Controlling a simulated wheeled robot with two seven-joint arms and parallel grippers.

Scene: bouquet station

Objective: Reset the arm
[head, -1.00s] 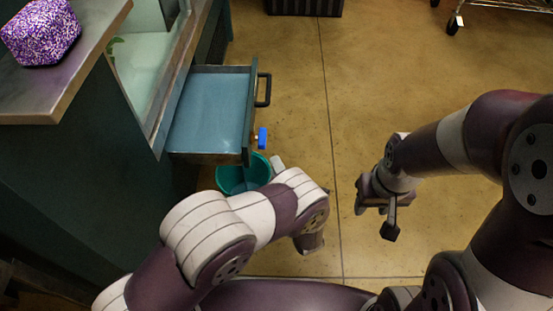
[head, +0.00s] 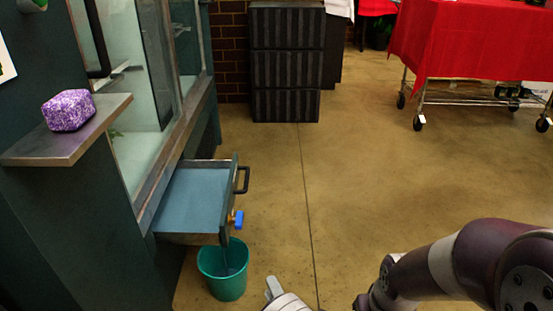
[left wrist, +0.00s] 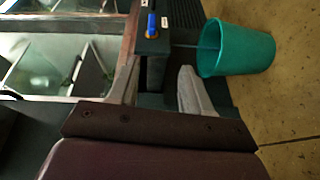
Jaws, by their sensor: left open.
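My left arm comes in at the bottom of the head view, where only a grey finger of my left gripper (head: 273,287) and a bit of white arm show. In the left wrist view my left gripper (left wrist: 160,88) has its two grey fingers well apart, with nothing held between them. In the head view it is right of the teal bucket (head: 222,272), apart from it. My right arm (head: 455,268) reaches in from the lower right. Its gripper is almost wholly cut off by the bottom edge, and its fingers are hidden.
An open drawer (head: 192,198) with a blue-handled valve (head: 238,219) juts from the dark green cabinet above the bucket. A purple speckled block (head: 68,110) sits on a side shelf (head: 90,136). A dark cabinet (head: 286,62) and red-draped cart (head: 465,42) stand behind. The middle floor is clear.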

